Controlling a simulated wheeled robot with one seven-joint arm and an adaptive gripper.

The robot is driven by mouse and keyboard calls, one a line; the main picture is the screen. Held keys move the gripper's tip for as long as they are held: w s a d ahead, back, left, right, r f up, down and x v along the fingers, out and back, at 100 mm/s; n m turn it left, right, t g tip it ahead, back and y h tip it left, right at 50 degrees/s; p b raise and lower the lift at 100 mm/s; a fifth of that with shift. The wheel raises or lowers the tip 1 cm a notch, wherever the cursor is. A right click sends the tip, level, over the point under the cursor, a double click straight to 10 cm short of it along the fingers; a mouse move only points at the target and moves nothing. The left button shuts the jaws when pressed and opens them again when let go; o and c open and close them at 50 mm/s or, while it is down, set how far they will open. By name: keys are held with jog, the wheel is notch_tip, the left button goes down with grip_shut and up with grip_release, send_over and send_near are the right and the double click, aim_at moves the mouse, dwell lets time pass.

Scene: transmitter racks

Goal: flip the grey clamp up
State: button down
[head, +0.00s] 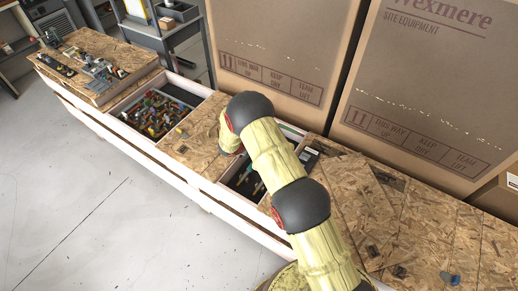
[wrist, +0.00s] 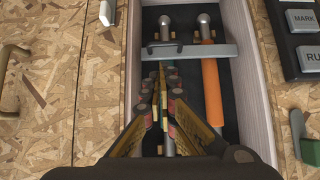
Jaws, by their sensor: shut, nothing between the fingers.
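The grey clamp (wrist: 188,51) is a flat bar lying across a dark-lined recess in the wrist view. It crosses two metal rods with ball ends, one of them with an orange grip (wrist: 211,92). My gripper (wrist: 163,88) is shut and empty, low in the picture, with its fingertips pointing at the left half of the bar. I cannot tell whether the tips touch it. In the head view my arm covers the gripper and most of the recess (head: 245,181).
Pale wooden walls (wrist: 254,75) edge the recess closely. A dark box with MARK and RU keys (wrist: 302,38) sits to the right, with a green piece (wrist: 304,138) below it. A brass handle (wrist: 10,75) is at left. Large cartons (head: 430,75) stand behind the bench.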

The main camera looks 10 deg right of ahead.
jog(key=b+x, duration=0.2)
jog(key=x, duration=0.7)
jog(key=shift+w+d+f, duration=0.1)
jog(key=shift+d+f, duration=0.05)
jog(key=shift+f, duration=0.1)
jog(key=shift+w+d+f, duration=0.1)
jog(key=shift+w+f, duration=0.05)
